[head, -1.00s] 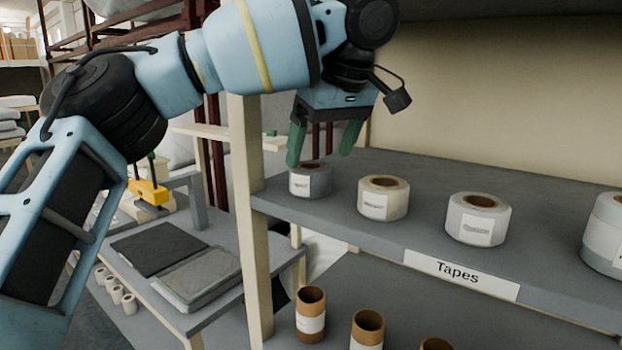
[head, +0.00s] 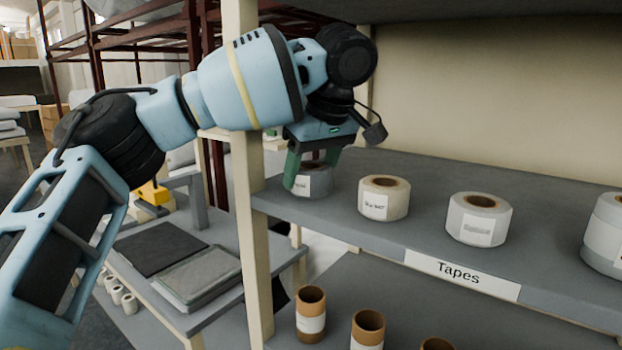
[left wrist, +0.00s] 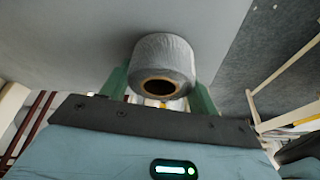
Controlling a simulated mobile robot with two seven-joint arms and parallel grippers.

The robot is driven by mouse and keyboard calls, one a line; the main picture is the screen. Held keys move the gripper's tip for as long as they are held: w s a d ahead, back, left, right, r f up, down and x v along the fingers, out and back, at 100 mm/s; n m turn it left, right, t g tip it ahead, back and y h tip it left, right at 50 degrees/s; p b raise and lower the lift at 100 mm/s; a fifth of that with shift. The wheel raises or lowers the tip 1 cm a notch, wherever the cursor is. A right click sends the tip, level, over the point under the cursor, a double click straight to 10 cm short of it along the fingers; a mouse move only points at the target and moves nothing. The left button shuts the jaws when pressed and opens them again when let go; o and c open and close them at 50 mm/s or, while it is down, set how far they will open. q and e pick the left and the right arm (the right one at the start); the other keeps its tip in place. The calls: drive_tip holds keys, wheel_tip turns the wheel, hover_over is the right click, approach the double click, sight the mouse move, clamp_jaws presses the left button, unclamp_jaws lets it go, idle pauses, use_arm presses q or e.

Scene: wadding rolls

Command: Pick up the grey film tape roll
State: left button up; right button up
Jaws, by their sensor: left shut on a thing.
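The grey film tape roll (head: 317,183) stands at the left end of the shelf labelled "Tapes", with a white label on its side. My left gripper (head: 308,180) has come down around it, one green finger on each side, and is shut on it. In the left wrist view the grey roll (left wrist: 163,60) sits between the green fingers (left wrist: 160,92), its brown core opening facing the camera. The roll appears to rest on the shelf still. My right gripper is not in view.
On the same shelf (head: 420,233), a cream roll (head: 398,206), a white roll (head: 470,230) and another roll (head: 602,240) stand to the right. A pale post (head: 251,230) rises close left of the gripper. Brown tubes (head: 311,325) stand on the level below.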

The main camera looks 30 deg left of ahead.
use_arm(q)
drive_tip(key=shift+c, duration=0.9)
drive_tip(key=shift+r, duration=0.15)
drive_tip(key=shift+s+r, duration=0.1)
drive_tip(key=shift+r, duration=1.6)
drive_tip(key=s+a, duration=0.1)
drive_tip(key=s, duration=1.6)
drive_tip(key=shift+s+a+f, duration=0.15)
drive_tip(key=shift+s+a, duration=0.05)
drive_tip(key=shift+s, duration=0.2)
